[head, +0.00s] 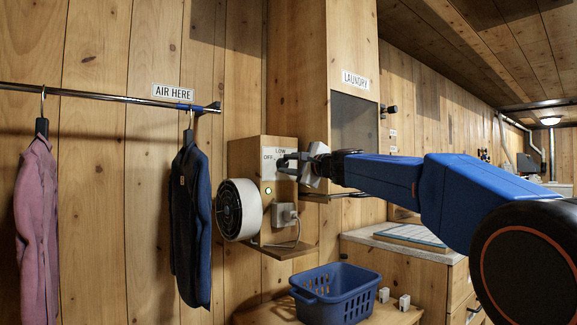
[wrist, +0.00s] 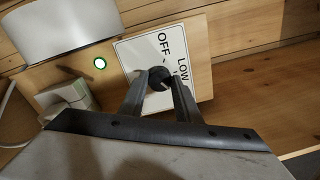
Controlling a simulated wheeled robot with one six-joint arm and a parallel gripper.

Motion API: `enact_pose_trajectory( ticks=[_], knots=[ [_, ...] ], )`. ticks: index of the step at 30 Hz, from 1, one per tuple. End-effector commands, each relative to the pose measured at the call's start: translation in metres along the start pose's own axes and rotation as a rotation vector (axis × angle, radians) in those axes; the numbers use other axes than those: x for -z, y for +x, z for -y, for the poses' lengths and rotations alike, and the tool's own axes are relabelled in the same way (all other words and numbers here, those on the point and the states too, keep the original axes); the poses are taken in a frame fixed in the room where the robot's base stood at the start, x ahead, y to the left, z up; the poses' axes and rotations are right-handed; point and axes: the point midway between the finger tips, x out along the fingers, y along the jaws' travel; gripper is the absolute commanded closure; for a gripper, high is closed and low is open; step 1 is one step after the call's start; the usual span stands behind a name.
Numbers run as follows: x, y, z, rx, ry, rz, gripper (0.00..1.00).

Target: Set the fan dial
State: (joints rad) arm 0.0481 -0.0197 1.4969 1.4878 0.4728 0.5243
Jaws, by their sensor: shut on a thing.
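The fan dial (wrist: 158,76) is a dark round knob on a white plate (wrist: 134,55) marked OFF and LOW. My gripper (wrist: 160,82) is shut on the dial, one finger on each side. The dial's pointer and part of the plate's lettering are hidden by the fingers, so I cannot tell its setting. In the head view my gripper (head: 288,165) reaches in from the right to the wooden control box (head: 245,158). The fan (head: 240,208), white with a dark grille, sits at the box's left side.
A plug in a socket (head: 284,214) sits below the dial. A dark jacket (head: 190,220) and a pink garment (head: 37,215) hang from a rail (head: 100,97) at left. A blue basket (head: 335,290) stands below, with a counter (head: 400,238) at right.

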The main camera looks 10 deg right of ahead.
Motion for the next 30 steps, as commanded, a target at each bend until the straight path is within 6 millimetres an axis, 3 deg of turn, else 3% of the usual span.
enact_pose_trajectory(
  ticks=[20,21,23,30],
  knots=[
    [0.0016,0.0003,-0.002,-0.004,0.067,-0.005,0.93],
    [0.0016,0.0003,-0.002,-0.003,0.067,-0.005,0.68],
    [0.0015,0.0003,-0.0019,-0.003,0.067,-0.005,0.54],
    [0.0007,0.0002,-0.0008,-0.002,0.066,-0.004,0.52]
  ],
)
